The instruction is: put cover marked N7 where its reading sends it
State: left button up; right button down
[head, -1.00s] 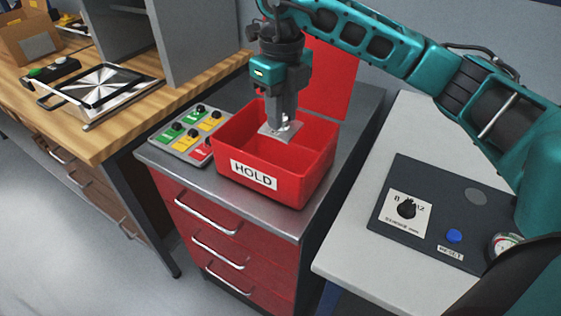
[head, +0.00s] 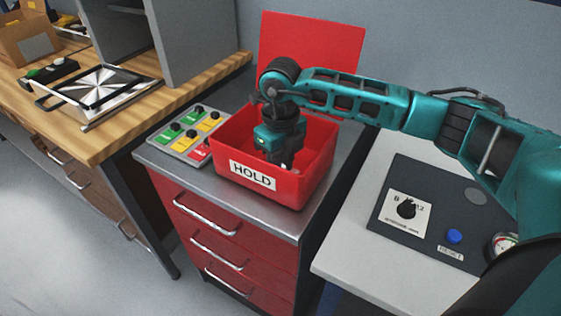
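The red box marked HOLD (head: 310,180) stands open on the metal top of a red drawer cabinet, its red lid (head: 335,45) raised behind it. My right gripper (head: 286,166) points down inside the box. Its fingertips are low and mostly hidden by the front wall and shadow, so I cannot tell whether they are open or shut. The cover is not visible now; the gripper and box walls may hide it. My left gripper is not in view.
A button panel (head: 188,133) with green, yellow and red fields sits left of the box. A dark panel with a knob (head: 406,208), blue reset button (head: 454,236) and gauge (head: 503,245) lies on the white table at right. A wooden bench (head: 110,130) holds a metal plate fixture (head: 100,90).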

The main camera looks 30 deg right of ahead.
jog(key=shift+f, duration=0.15)
jog(key=c, duration=0.9)
grip_release()
notch_tip(320, 180, up, 12)
jog(key=shift+r, duration=0.2)
jog(key=shift+s, duration=0.1)
